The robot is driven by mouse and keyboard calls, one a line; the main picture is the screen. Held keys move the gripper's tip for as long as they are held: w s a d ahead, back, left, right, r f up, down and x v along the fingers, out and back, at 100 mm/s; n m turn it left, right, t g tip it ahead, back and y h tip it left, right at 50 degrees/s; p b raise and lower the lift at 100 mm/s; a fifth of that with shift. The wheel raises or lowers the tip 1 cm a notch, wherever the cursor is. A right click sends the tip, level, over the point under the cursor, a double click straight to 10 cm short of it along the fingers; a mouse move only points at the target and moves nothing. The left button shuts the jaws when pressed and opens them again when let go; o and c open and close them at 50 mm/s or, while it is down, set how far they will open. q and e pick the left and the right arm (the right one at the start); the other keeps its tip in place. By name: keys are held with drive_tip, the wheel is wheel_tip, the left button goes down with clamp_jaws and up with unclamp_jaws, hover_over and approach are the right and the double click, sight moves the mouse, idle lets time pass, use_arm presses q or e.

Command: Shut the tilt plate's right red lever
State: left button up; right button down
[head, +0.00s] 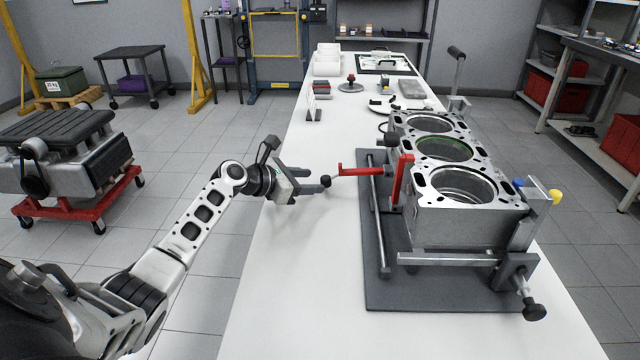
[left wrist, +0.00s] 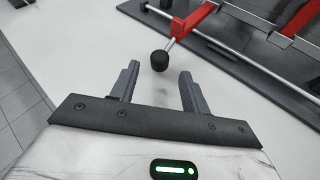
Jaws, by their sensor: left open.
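The tilt plate (head: 385,293) is a dark grey plate on the white bench, with a metal engine block (head: 462,225) above it. One red lever (head: 362,171) sticks out level to the left, ending in a black knob (head: 326,181). A second red lever (head: 402,182) stands nearly upright beside the block. My left gripper (head: 318,183) is open at the level lever's knob. In the left wrist view, that knob (left wrist: 160,61) lies between and slightly beyond the spread fingertips (left wrist: 160,70), with gaps on both sides. My right gripper is out of view.
A steel rod (head: 378,225) runs along the plate's left side. The bench (head: 290,270) is clear at front left; small parts stand farther back.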

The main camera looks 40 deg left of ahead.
sight(322, 181)
use_arm(q)
drive_tip(key=x, duration=0.3)
drive_tip(key=shift+w+d+f+b, duration=0.1)
drive_tip(key=shift+w+b, duration=0.15)
drive_tip(key=shift+b, duration=0.05)
drive_tip(key=shift+w+d+f, duration=0.1)
drive_tip(key=shift+w, duration=0.1)
